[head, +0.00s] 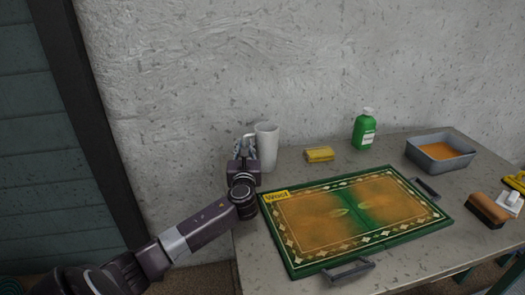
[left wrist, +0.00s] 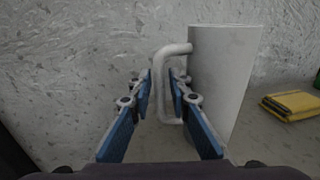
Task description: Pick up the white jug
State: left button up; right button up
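The white jug (head: 267,146) stands upright at the back left of the table, near the wall. Its body (left wrist: 219,85) and its handle (left wrist: 160,85) show large in the left wrist view, with the handle on the left side. My left gripper (head: 245,146) is beside the jug at its handle. In the left wrist view its blue-padded fingers (left wrist: 161,92) are apart, one on each side of the handle, with small gaps visible. The jug's base is partly hidden by the right finger and my wrist. My right gripper is not in view.
A green-framed rug tray (head: 289,256) fills the table's middle. A grey basin (head: 461,162) and a brush (head: 488,209) are at the right. The wall is close behind.

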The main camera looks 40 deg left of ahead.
pick_arm(q)
grip_shut()
jog(key=shift+r, duration=0.15)
dwell(0.4)
